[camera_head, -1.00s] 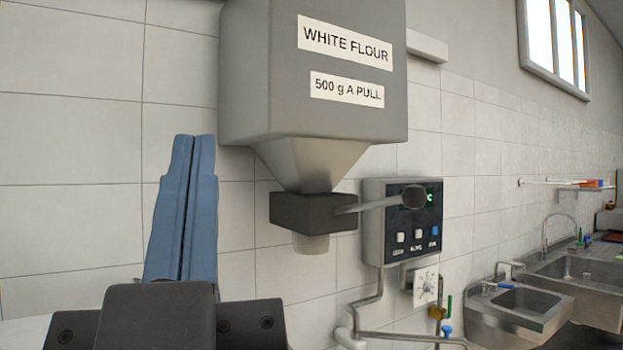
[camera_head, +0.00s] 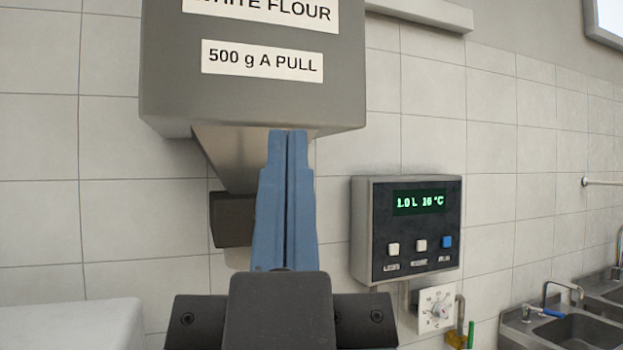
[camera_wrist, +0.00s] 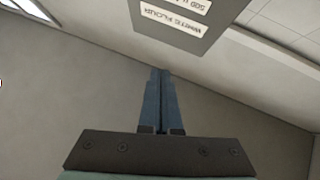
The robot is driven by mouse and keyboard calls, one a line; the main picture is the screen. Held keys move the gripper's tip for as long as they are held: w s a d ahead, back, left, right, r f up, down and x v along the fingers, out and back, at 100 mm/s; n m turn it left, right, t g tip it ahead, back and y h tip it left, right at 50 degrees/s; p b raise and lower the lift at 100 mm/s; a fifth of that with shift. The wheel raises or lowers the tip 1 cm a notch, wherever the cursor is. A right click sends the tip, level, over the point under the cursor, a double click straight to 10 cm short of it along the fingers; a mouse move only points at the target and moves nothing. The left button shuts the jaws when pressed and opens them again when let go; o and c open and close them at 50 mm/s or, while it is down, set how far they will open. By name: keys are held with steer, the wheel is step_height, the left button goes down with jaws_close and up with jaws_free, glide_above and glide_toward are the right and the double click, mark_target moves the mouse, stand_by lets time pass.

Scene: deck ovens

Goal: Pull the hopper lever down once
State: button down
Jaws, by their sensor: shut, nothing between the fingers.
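The grey flour hopper (camera_head: 250,100) hangs on the tiled wall with labels "WHITE FLOUR" and "500 g A PULL". Its metal funnel (camera_head: 225,160) narrows to a dark outlet block (camera_head: 230,220), partly covered by my fingers. The lever is not visible now in the head view; my gripper hides that area. My gripper (camera_head: 288,135) points upward with its two blue fingers together and nothing between them, in front of the funnel. I cannot tell whether it touches anything. In the wrist view the hopper (camera_wrist: 185,38) is beyond the closed fingertips (camera_wrist: 160,72).
A control panel (camera_head: 365,235) with a green display and three buttons is on the wall right of my gripper. A white dial (camera_head: 437,308) and pipework sit below it. Metal sinks (camera_head: 560,330) are at lower right. A pale surface (camera_head: 70,325) is at lower left.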

steer(key=w+d+g+y+p, duration=0.1)
steer(key=g+p, duration=0.1)
steer(key=p, duration=0.1)
steer(key=w+d+m+g+y+p, duration=0.1)
steer(key=d+g+p, duration=0.1)
steer(key=p, duration=0.1)
steer(key=w+d+m+g+y+p, duration=0.1)
steer(key=w+g+y+p, duration=0.1)
steer(key=g+p, duration=0.1)
steer(key=shift+d, duration=0.25)
steer(key=shift+p, duration=0.4)
